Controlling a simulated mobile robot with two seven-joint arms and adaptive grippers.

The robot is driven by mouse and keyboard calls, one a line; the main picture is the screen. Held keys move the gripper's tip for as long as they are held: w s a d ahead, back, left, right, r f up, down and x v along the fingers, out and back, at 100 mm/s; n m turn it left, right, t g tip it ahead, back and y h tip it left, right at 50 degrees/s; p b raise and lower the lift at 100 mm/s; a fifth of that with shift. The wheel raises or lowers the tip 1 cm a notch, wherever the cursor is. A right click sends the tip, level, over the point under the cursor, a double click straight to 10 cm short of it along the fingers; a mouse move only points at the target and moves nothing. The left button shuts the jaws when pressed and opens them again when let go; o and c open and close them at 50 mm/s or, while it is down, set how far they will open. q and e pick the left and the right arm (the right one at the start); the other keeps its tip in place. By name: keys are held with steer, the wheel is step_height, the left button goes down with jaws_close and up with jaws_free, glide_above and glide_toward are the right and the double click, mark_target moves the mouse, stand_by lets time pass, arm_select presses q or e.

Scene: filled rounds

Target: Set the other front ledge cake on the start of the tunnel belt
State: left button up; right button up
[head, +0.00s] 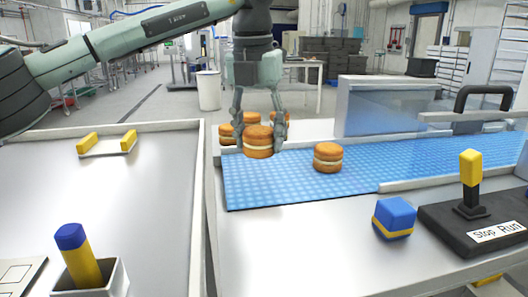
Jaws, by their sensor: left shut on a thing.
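My left gripper (260,122) points down with its fingers shut around an orange-brown cake (258,143) with a pale cream layer. That cake is upright over the left end of the blue belt (270,187); I cannot tell if it touches the belt. A second, similar cake (328,157) stands on the belt to its right, clear of the gripper. More cakes (226,134) show behind the gripper, partly hidden by it. The clear-sided tunnel (385,105) stands over the belt farther right. My right gripper is not in view.
A black control box (480,222) with a yellow lever and a Stop/Run label is at the right. A blue block (394,217) with a yellow band sits before the belt. On the left table are a yellow-handled tray (108,150) and a holder (95,280) with a blue-and-yellow stick.

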mark_target(263, 174)
arm_select(q)
steer(key=shift+w+d+f, duration=0.4)
steer(key=shift+w+f, duration=0.05)
steer(key=shift+w, duration=0.2)
steer(key=shift+f, duration=2)
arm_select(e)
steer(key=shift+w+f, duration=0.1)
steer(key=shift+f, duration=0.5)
arm_select(q)
steer(key=shift+f, duration=0.2)
steer(key=o, duration=0.8)
steer(key=shift+r, duration=0.1)
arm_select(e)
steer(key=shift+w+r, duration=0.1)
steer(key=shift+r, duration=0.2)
arm_select(q)
steer(key=shift+r, duration=0.1)
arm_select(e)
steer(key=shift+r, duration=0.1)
